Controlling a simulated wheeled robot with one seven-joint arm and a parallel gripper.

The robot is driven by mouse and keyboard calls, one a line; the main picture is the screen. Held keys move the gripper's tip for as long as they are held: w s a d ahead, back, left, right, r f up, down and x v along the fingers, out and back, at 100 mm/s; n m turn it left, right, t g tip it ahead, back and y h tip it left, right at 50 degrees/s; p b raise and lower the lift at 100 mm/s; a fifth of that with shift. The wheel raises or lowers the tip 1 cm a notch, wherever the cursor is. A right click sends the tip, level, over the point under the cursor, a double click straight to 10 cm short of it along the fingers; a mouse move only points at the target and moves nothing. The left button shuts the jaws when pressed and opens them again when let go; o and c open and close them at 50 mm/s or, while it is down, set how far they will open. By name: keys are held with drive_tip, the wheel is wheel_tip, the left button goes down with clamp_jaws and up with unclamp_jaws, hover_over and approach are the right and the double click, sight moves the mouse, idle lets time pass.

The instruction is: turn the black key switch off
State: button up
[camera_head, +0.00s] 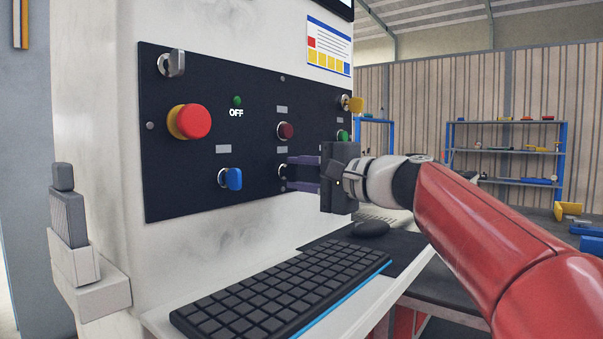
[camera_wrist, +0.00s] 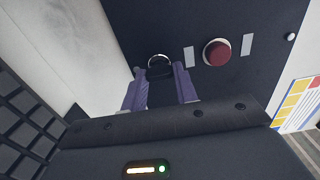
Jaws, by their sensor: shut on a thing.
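The black key switch (camera_wrist: 160,69) sits in a silver ring on the dark control panel (camera_head: 190,85). In the wrist view it is between the two purple fingers of my gripper (camera_wrist: 159,73). In the head view my gripper (camera_head: 291,172) reaches the panel from the right, and only the edge of the switch's silver ring (camera_head: 282,171) shows by the fingertips. My gripper is shut on the black key switch. The fingers hide part of it, and I cannot tell which way it is turned.
A dark red button (camera_head: 286,131) is just above the switch. Also on the panel are a blue key switch (camera_head: 231,179), a red mushroom button (camera_head: 190,122), a silver switch (camera_head: 172,63), a yellow key (camera_head: 353,104) and a green lamp (camera_head: 237,101) over "OFF". A keyboard (camera_head: 285,290) lies below.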

drive_tip(key=o, duration=1)
drive_tip(key=shift+d, duration=0.1)
drive_tip(key=v, duration=0.7)
drive_tip(key=shift+s+d+b, duration=0.25)
drive_tip(key=shift+d+b, duration=0.05)
drive_tip(key=shift+b, duration=0.05)
